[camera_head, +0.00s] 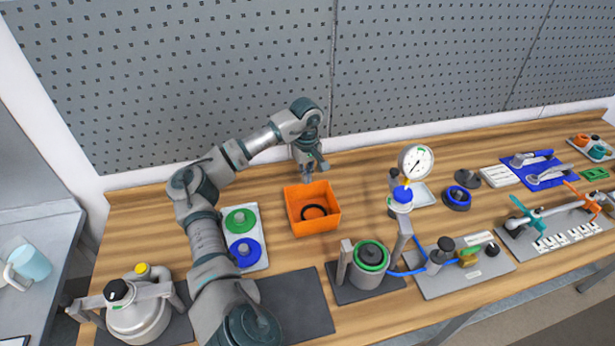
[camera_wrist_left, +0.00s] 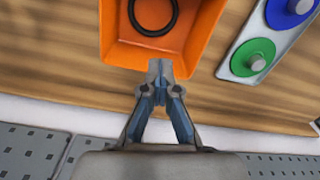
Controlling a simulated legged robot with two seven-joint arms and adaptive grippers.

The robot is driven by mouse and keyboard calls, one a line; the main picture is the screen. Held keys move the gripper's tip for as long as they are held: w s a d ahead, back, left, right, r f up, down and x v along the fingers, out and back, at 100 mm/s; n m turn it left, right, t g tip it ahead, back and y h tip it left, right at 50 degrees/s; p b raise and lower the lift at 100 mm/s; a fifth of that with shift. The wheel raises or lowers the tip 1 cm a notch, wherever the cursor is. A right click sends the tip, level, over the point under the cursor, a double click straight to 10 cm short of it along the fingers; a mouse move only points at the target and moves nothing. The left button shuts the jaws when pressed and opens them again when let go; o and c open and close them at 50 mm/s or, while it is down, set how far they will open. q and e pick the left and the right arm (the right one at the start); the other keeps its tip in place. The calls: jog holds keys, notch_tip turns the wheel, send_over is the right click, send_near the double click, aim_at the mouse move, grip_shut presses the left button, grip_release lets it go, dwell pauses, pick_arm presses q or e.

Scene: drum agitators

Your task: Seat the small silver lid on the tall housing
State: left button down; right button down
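My left gripper (camera_head: 309,179) reaches down at the back edge of an orange bin. In the left wrist view its fingertips (camera_wrist_left: 160,70) are together at the bin's rim, with nothing visible between them. A silver cylindrical housing (camera_head: 368,278) with a green ring and dark centre stands between two posts, right of the bin. A wider silver drum (camera_head: 138,318) with a black knob stands at the front left. My right gripper is out of view.
The orange bin (camera_head: 331,222) holds a black ring (camera_head: 314,212). A pale tray (camera_head: 257,258) left of it carries green (camera_head: 240,220) and blue (camera_head: 245,253) discs. A dial gauge (camera_head: 415,163) stands to the right, near a valve plate (camera_head: 467,276). A perforated wall closes the back.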

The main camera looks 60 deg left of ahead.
pick_arm(q)
jog(key=shift+s+a+p, duration=0.15)
jog(key=shift+a+p, duration=0.35)
jog(key=shift+a, duration=1.1)
jog(key=shift+s+a+p, duration=0.1)
jog(key=shift+a+p, duration=0.65)
jog(key=shift+a, duration=0.65)
jog(key=shift+a, duration=0.1)
jog(key=c, duration=1.4)
grip_release()
